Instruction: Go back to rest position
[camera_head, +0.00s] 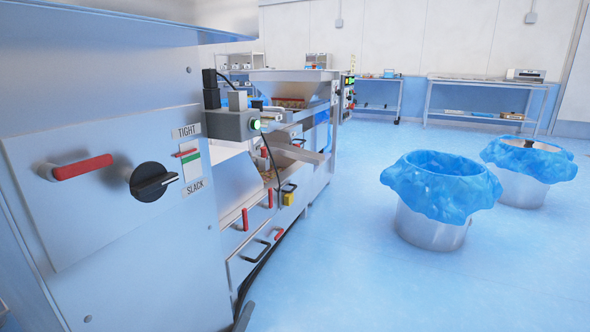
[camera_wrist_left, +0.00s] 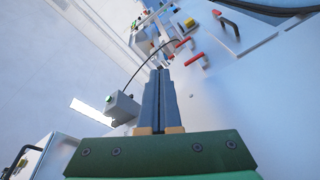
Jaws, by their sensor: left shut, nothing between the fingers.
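My left gripper (camera_wrist_left: 160,72) shows in the left wrist view with its two dark fingers pressed together and nothing between them. Beyond the fingers are the steel machine panels, which carry red handles (camera_wrist_left: 193,62). The fingertips appear clear of any loose object, though their distance from the panels is hard to judge. In the head view I cannot make out the left gripper clearly. My right gripper is in neither view.
A steel machine (camera_head: 120,250) with a red handle (camera_head: 80,167) and black knob (camera_head: 152,182) fills the left of the head view. A control box with a green button (camera_head: 255,124) juts out. Two blue-lined bins (camera_head: 440,185) (camera_head: 528,160) stand right. The floor between is clear.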

